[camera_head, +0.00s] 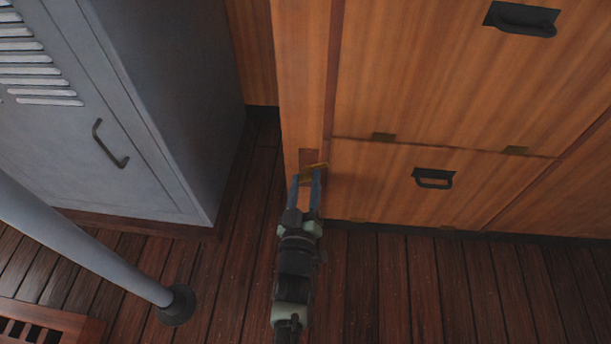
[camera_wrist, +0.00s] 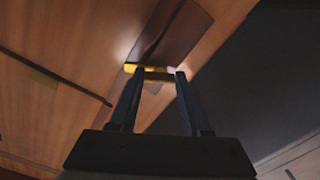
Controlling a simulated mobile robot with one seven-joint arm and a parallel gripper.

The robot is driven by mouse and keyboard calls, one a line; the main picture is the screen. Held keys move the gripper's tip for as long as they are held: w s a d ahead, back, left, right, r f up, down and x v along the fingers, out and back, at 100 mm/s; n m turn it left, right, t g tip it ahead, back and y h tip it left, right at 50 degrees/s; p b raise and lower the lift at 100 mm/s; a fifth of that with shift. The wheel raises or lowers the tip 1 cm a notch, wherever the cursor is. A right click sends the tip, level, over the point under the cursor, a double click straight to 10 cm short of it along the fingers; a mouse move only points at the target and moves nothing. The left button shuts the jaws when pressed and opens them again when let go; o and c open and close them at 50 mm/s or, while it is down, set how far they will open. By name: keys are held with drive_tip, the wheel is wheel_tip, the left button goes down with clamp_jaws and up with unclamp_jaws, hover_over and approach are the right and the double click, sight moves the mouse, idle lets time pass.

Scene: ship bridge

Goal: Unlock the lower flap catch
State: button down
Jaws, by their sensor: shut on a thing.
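The lower flap catch (camera_head: 316,168) is a small brass-coloured bar on the wooden cabinet frame, at the left edge of the lower flap (camera_head: 385,190). It also shows in the wrist view (camera_wrist: 150,69), in front of a darker wooden plate. My gripper (camera_head: 307,177) reaches up to the catch, and its two blue fingers are shut on it. In the wrist view my gripper (camera_wrist: 153,78) has a finger at each side of the brass piece, with a gap between them. The fingertips hide part of the catch. The lower flap looks closed and has a black handle (camera_head: 433,179).
An upper wooden panel (camera_head: 440,80) with a black handle (camera_head: 521,19) is above the flap. A grey metal locker (camera_head: 120,120) stands at the left. A grey pole (camera_head: 85,245) meets the plank floor near a slatted wooden item (camera_head: 45,318). Floor before the flap is clear.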

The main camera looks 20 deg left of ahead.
drive_tip(key=n+p, duration=0.2)
drive_tip(key=n, duration=1)
drive_tip(key=shift+p, duration=0.35)
idle(0.4)
drive_tip(key=shift+c, duration=1.8)
unclamp_jaws()
drive_tip(key=shift+s, duration=0.1)
drive_tip(key=p+v, duration=0.5)
drive_tip(key=v, duration=0.7)
drive_tip(key=shift+s, duration=0.4)
drive_tip(key=shift+d, duration=0.15)
